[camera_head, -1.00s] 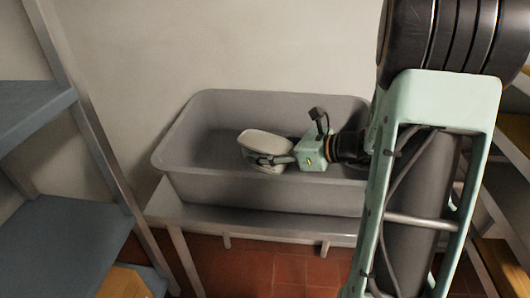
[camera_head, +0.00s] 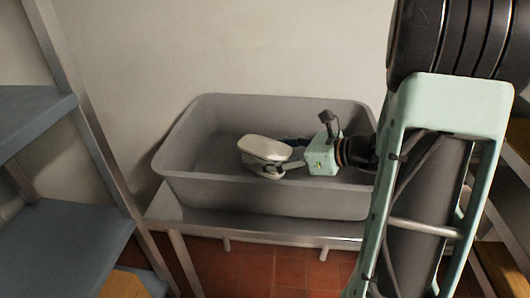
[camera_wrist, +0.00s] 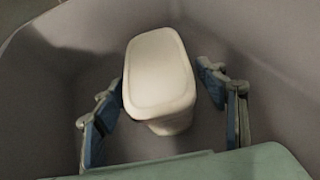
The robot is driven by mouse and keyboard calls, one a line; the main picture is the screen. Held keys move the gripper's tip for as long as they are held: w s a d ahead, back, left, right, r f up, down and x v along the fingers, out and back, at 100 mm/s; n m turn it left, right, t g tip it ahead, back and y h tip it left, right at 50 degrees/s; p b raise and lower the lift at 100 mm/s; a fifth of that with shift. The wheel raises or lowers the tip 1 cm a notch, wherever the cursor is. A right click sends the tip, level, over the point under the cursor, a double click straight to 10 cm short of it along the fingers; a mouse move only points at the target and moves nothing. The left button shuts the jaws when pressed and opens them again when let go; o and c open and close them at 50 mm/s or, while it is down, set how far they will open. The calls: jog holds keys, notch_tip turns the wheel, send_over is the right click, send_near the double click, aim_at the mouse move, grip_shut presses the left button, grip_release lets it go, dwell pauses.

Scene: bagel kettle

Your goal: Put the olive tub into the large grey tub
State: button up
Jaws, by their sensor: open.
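The olive tub (camera_head: 265,149), a small pale tub with a rounded rectangular top, is within the walls of the large grey tub (camera_head: 270,193). In the wrist view the olive tub (camera_wrist: 160,72) looks slightly tilted, and its base is partly hidden beneath its broad top. My gripper (camera_head: 282,155) is open, reaching in from the right. Its fingers (camera_wrist: 160,95) stand on either side of the olive tub; the left one looks close to or touching it, the right one has a gap. I cannot tell whether the tub rests on the floor of the grey tub.
The large grey tub stands on a grey metal table (camera_head: 245,228) against a plain wall. A blue-grey shelf rack (camera_head: 70,240) is at the left, and another rack with wooden-looking shelves (camera_head: 505,262) is at the right. The grey tub's left side is clear.

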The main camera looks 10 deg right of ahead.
jog(key=p+v, duration=0.1)
jog(key=v, duration=0.8)
jog(key=shift+s+d+p, duration=0.15)
jog(key=shift+s+p, duration=0.05)
jog(key=shift+p, duration=0.15)
jog(key=shift+r, duration=0.1)
